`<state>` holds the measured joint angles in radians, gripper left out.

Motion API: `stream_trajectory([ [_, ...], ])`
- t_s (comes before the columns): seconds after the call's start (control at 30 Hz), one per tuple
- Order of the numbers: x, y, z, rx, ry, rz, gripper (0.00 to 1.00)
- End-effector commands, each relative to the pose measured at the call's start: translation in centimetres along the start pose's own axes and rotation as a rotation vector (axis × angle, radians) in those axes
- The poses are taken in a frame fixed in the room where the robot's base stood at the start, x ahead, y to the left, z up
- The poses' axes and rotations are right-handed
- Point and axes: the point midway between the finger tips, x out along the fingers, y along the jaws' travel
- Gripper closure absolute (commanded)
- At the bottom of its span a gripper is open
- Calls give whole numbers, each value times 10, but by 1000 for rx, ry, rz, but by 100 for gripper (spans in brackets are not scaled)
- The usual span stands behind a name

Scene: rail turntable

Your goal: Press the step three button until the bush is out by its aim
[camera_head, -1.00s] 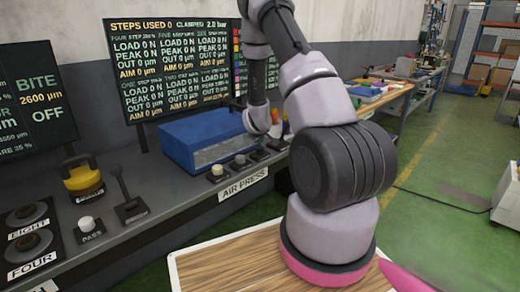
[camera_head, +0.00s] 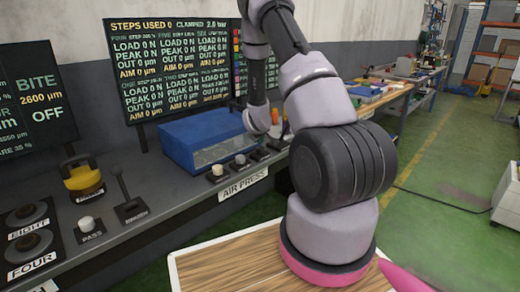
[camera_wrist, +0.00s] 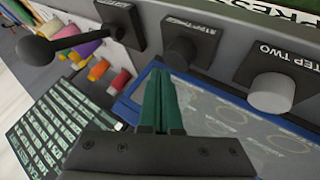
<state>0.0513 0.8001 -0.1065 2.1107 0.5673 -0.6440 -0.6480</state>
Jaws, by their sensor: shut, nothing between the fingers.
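My gripper (camera_wrist: 163,78) shows in the wrist view with its green fingers together and nothing between them. The fingertips are close to a dark round button (camera_wrist: 180,54) on a black box; its label is tilted and blurred, seemingly starting with STEP. A pale button (camera_wrist: 272,93) marked STEP TWO is to its right. I cannot tell whether the fingertips touch the dark button. No bush that I can identify shows. My arm hides part of the bench.
The blue air press (camera_head: 203,140) has a clear panel and stands behind the button row. A black ball lever (camera_wrist: 36,48) and colored cylinders (camera_wrist: 97,70) are left of the fingers. A PASS button (camera_head: 86,223) and a yellow-handled block (camera_head: 83,180) are on the bench.

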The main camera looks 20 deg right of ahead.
Motion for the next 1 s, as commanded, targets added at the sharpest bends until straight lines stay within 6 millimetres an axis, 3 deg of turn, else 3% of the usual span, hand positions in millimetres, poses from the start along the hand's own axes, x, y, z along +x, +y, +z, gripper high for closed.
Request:
stream_trajectory([
  [1.0,6,-4,5,0,-1,0,100],
])
